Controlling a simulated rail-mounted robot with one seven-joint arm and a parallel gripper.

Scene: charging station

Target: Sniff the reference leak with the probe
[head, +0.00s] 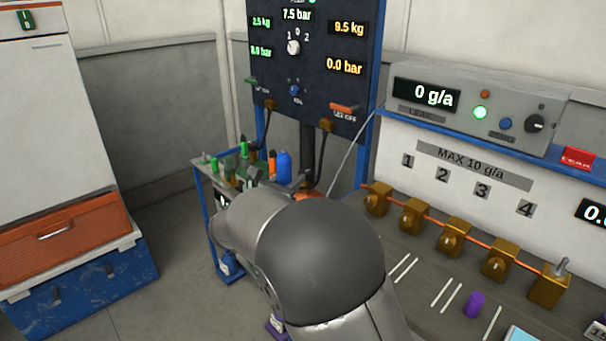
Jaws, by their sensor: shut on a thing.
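The leak detector (470,105) is a grey box on the blue shelf at the right, with its display reading 0 g/a and a green lamp lit. A thin grey cable (350,150) runs from near its left side down behind my arm. The probe cannot be made out; the cable's lower end is hidden by my arm. A small red block (578,160) with blurred lettering, perhaps LEAK, sits on the shelf's right; I cannot tell whether it is the reference leak. My arm fills the lower middle and hides my gripper, so its hold cannot be seen.
Several brass valves (453,238) line an orange pipe along the bench (425,285). A purple cylinder (474,304) and white sticks lie in front. A cart (212,205) with bottles stands beyond my arm. A dark gauge panel (315,85) rises behind. Floor at left centre is clear.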

